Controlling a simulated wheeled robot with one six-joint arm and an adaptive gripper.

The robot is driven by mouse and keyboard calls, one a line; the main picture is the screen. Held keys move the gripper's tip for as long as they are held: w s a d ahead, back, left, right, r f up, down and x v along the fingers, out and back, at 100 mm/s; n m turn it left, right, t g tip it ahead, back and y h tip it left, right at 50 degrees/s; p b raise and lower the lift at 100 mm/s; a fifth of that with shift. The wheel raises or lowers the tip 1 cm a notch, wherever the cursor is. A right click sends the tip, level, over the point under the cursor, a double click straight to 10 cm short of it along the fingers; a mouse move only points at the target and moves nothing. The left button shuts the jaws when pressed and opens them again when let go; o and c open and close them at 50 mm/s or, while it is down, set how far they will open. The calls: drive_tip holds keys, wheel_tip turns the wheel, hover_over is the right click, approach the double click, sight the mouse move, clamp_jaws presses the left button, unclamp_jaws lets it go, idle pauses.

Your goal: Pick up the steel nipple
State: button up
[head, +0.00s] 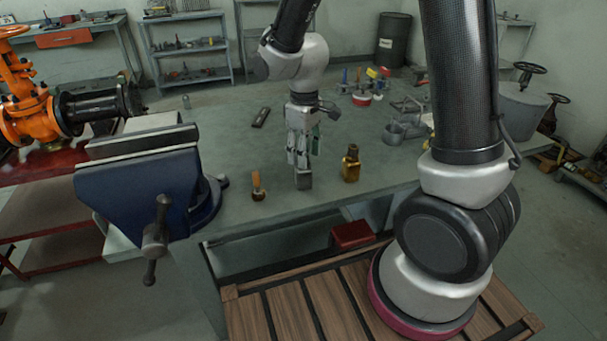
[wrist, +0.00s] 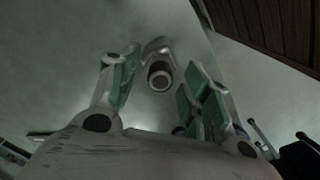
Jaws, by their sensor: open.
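The steel nipple (head: 304,181) is a short grey cylinder on the workbench (head: 225,150), near its front edge. In the wrist view the nipple (wrist: 160,74) shows its round, dark-centred end between the two fingers. My gripper (head: 303,160) points down over it, with its green-padded fingers open. In the wrist view my gripper (wrist: 162,62) has a visible gap on both sides of the nipple. Whether a finger touches it in the head view I cannot tell.
A brass fitting (head: 351,164) stands to the right of the nipple and a small brown-topped brass piece (head: 257,187) to its left. A blue vise (head: 140,190) is at the bench's left end. A dark flat item (head: 261,117) lies behind. Several tools and fittings crowd the back right.

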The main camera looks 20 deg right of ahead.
drive_tip(key=shift+f, duration=0.5)
drive_tip(key=shift+c, duration=0.2)
clamp_jaws()
drive_tip(key=shift+r, duration=0.1)
